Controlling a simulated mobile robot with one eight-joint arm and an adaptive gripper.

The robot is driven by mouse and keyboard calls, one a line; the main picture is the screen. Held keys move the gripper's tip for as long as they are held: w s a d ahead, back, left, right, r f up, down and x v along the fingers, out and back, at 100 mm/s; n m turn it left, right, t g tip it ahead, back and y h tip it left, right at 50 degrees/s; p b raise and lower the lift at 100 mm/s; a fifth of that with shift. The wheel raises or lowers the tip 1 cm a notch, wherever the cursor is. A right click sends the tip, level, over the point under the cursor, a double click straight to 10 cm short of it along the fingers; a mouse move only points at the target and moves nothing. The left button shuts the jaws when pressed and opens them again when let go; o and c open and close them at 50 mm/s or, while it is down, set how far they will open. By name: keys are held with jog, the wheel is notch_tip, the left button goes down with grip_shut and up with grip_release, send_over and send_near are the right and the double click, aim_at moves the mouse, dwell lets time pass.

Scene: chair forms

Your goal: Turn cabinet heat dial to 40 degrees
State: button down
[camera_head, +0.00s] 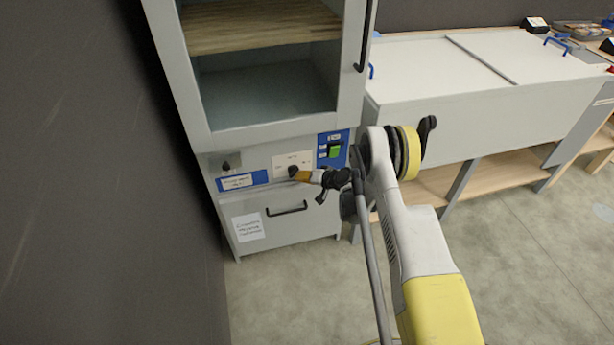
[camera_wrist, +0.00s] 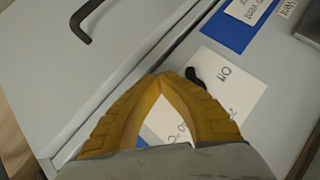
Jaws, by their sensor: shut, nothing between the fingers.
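The grey cabinet (camera_head: 213,145) stands at the left in the head view, with a control strip under its upper door. The heat dial appears to be the black knob (camera_head: 293,170) on a white card (camera_head: 298,158). In the wrist view the dial (camera_wrist: 194,75) shows only in part, beside the fingertips, with the white card (camera_wrist: 238,92) reading "Off" next to it. My gripper (camera_head: 300,176) is at the dial; its yellow fingers (camera_wrist: 164,80) are shut together and empty. The fingers hide part of the card and dial. I cannot tell whether they touch the dial, or its setting.
A green switch (camera_head: 334,151) on a blue panel is right of the dial. Another black knob (camera_head: 226,166) and a blue label (camera_head: 258,177) are left. A black drawer handle (camera_head: 287,209) lies below. A grey lidded bench (camera_head: 470,105) stands right; a dark wall is left.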

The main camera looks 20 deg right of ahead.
jog(key=shift+a, duration=0.45)
